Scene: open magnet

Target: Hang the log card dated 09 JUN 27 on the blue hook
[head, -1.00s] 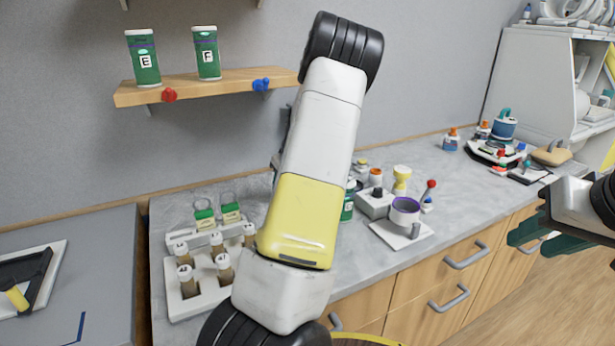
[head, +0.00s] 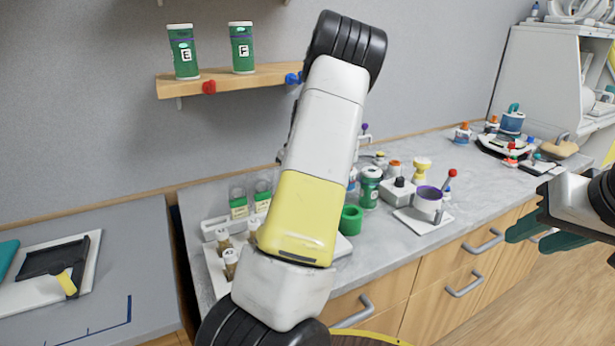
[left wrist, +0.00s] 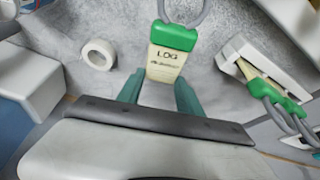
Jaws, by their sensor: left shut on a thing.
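A cream log card (left wrist: 165,62) with a green top and a grey ring shows in the left wrist view. Its LOG heading is readable but its date line is too blurred to read. My left gripper (left wrist: 160,92) is shut on its lower end; in the head view my own arm hides that gripper. The blue hook (head: 292,79) is on the front edge of the wall shelf, just left of my arm. Two more log cards (head: 239,205) (head: 262,195) with green tops stand in the rack. My right gripper (head: 542,234) is open and empty at the right.
The wooden shelf (head: 240,79) carries green canisters E (head: 184,52) and F (head: 243,48), and a red hook (head: 209,87). Space before the shelf's left part is free.

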